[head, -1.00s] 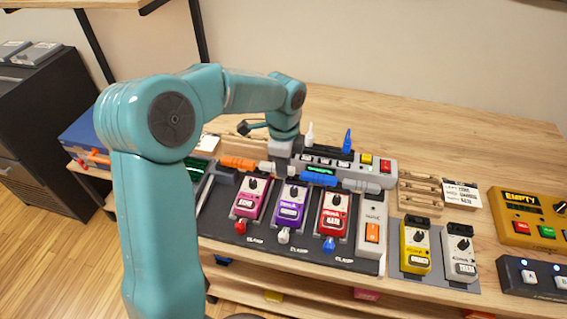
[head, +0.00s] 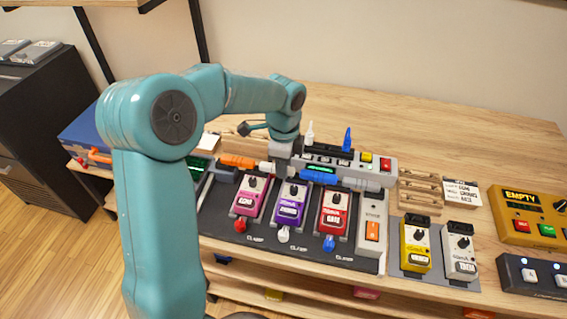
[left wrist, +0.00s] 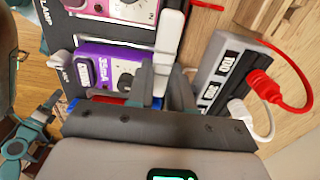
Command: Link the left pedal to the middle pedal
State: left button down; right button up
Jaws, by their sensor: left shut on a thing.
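The left pedal (head: 250,197) is pink, the middle pedal (head: 290,206) is purple, and a red pedal (head: 333,214) stands right of them. All sit on a dark board. My left gripper (head: 282,169) is behind the pink and purple pedals, pointing down. In the left wrist view, its fingers (left wrist: 164,92) are shut on a pale link piece (left wrist: 170,32) beside the purple pedal (left wrist: 110,68). An orange plug (head: 238,161) shows left of the gripper and a blue plug (head: 318,177) right of it. The fingers hide how these join the pale piece. My right gripper is out of view.
A grey power strip (head: 375,172) with upright white and blue plugs stands close behind the gripper. Yellow (head: 415,248) and grey (head: 460,250) pedals stand to the right. A wooden rack (head: 420,190) is behind them. The rear tabletop is clear.

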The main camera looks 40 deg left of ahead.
pick_arm(q)
jog(key=c, duration=0.5)
grip_release()
jog(key=shift+c, duration=0.2)
jog(key=shift+r+p, duration=3.05)
jog(key=shift+r, duration=0.5)
